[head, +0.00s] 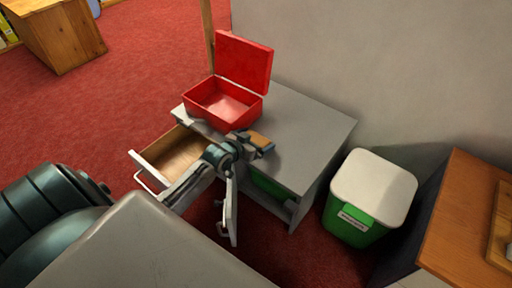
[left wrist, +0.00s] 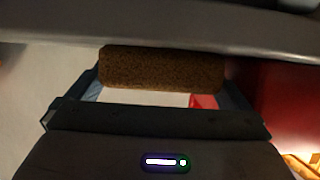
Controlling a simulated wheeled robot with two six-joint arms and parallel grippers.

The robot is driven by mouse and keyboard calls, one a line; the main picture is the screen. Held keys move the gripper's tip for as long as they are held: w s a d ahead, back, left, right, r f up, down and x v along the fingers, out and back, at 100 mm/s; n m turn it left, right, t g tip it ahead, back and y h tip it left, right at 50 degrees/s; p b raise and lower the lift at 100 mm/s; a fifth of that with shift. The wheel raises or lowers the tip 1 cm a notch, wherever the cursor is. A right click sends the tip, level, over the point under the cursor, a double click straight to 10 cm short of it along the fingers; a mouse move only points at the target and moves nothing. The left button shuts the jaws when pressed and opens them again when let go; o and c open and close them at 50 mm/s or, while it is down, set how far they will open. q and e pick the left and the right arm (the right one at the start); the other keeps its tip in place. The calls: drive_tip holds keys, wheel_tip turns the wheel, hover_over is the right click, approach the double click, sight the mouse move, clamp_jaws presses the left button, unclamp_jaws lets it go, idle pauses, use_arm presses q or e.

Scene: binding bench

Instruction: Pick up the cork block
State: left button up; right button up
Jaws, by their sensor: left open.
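The cork block (head: 261,138) is a small brown block at the grey cabinet's top, right of the red box. My left gripper (head: 257,147) is at the block, reaching in over the cabinet's front edge. In the left wrist view the cork block (left wrist: 160,68) is dark brown and grainy and spans most of the gap between the two open fingers of my left gripper (left wrist: 160,88). I cannot tell whether the fingers touch it. My right gripper is in neither view.
An open red box (head: 224,104) with its lid raised stands on the grey cabinet (head: 310,125). A drawer (head: 160,163) is pulled out and a cabinet door (head: 231,215) hangs open below my arm. A green bin (head: 345,228) with a white lid stands at right.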

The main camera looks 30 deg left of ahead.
use_arm(q)
drive_tip(key=shift+b+x, duration=0.6)
drive_tip(key=shift+x, duration=0.35)
drive_tip(key=shift+w+f, duration=0.1)
drive_tip(key=shift+w, duration=0.05)
drive_tip(key=c, duration=0.6)
